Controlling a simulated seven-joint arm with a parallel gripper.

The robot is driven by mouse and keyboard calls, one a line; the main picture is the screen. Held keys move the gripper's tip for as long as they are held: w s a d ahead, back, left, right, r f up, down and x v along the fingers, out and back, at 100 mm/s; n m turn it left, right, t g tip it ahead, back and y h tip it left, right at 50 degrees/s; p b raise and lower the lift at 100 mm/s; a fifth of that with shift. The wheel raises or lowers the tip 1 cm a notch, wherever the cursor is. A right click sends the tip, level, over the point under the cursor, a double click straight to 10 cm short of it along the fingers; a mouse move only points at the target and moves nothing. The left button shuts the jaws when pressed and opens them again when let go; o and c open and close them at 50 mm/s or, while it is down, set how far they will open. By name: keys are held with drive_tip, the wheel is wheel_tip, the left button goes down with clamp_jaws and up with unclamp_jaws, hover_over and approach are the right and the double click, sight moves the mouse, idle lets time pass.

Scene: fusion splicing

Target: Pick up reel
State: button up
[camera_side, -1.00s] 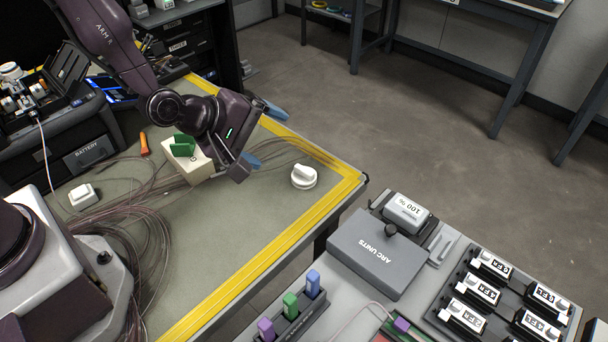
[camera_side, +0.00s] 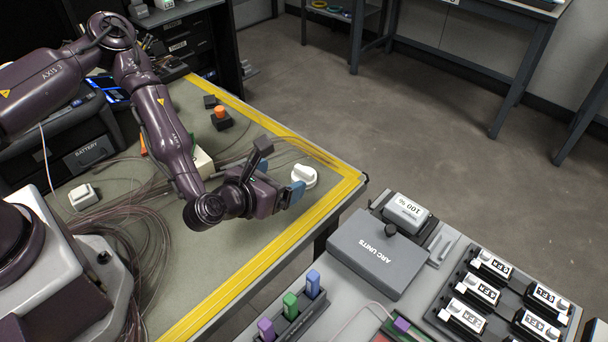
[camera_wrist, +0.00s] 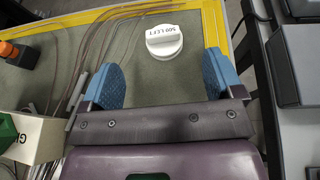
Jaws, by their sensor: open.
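The reel (camera_side: 304,176) is a white round piece with a raised bar across its top. It lies on the green-grey mat near the table's right corner. In the wrist view the reel (camera_wrist: 165,42) shows the printed words "500 LEFT" and sits ahead of the space between my fingers. My gripper (camera_side: 281,178) has blue fingertips and is just left of the reel in the side view. In the wrist view my gripper (camera_wrist: 163,68) is open, with nothing between the fingers.
A cream box (camera_side: 203,163) with a green part (camera_wrist: 7,129) stands left of my gripper. Thin fibres (camera_side: 146,215) spread over the mat. A dark block with an orange knob (camera_side: 221,113) stands farther back. Yellow tape (camera_side: 262,254) marks the table edge. A grey bench with arc units (camera_side: 380,252) is at right.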

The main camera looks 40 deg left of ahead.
sight(303, 170)
drive_tip(key=x, duration=0.9)
drive_tip(key=shift+s+d+f, duration=0.1)
drive_tip(key=shift+d+f, duration=0.05)
drive_tip(key=c, duration=1)
